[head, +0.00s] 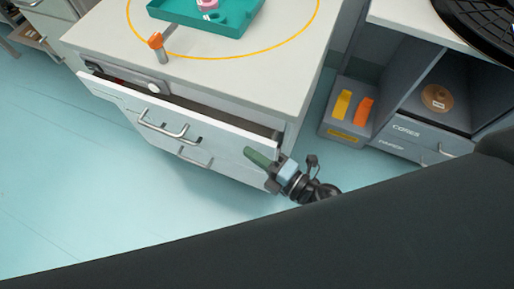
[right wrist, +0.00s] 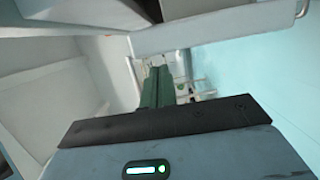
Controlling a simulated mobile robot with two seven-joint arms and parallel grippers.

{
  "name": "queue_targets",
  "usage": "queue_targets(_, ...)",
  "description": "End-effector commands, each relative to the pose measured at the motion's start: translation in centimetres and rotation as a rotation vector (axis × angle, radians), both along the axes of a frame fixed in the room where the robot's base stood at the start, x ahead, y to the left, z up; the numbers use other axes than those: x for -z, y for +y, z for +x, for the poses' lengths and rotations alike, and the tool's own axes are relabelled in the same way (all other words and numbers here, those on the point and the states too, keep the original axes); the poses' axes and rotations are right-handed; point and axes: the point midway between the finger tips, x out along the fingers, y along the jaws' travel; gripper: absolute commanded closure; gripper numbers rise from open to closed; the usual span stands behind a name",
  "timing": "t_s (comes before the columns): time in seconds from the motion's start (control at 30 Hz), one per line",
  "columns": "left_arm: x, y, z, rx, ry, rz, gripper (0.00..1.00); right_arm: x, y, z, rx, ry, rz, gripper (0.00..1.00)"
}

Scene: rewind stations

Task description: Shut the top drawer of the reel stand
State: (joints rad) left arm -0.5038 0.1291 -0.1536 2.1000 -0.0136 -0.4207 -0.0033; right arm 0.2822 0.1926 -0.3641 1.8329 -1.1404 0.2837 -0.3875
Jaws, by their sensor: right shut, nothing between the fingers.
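The reel stand (head: 110,40) is a pale cabinet in the head view. Its top drawer (head: 215,138) is pulled partly out, with a dark gap showing behind its white front and a bar handle (head: 165,130) on the front. My right gripper (head: 257,157) is shut and empty, its green fingers at the right end of the drawer front. I cannot tell if they touch it. The fingers also show in the right wrist view (right wrist: 157,86), below a pale panel. My left gripper is not in view.
A teal tray (head: 225,28) and an orange-topped post (head: 158,46) are on the stand's top. A lower drawer handle (head: 195,156) shows under the top drawer. At right is a grey shelf unit (head: 405,75) with a bin (head: 345,130). Floor is clear in front.

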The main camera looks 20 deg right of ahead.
Motion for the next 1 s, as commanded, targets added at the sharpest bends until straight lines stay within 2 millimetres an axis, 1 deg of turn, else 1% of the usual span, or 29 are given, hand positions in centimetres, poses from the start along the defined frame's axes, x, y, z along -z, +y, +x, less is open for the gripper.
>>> queue_targets(0.03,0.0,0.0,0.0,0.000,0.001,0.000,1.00,0.0,-0.3,0.4,0.000,-0.001,-0.002,1.00)
queue_targets(0.2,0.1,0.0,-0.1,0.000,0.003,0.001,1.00,0.0,-0.8,1.0,0.000,0.000,0.000,1.00)
queue_targets(0.57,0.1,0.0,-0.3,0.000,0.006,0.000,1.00,0.0,-1.0,1.2,0.000,0.000,0.000,1.00)
queue_targets(0.67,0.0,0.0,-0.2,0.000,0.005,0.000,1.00,0.0,-1.4,1.8,0.000,-0.002,-0.002,1.00)
queue_targets(0.9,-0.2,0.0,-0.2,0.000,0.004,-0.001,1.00,0.0,-3.8,4.8,0.002,-0.001,-0.002,1.00)
queue_targets(1.0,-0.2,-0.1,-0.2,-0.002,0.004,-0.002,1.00,0.0,-4.0,5.0,0.004,0.000,0.000,1.00)
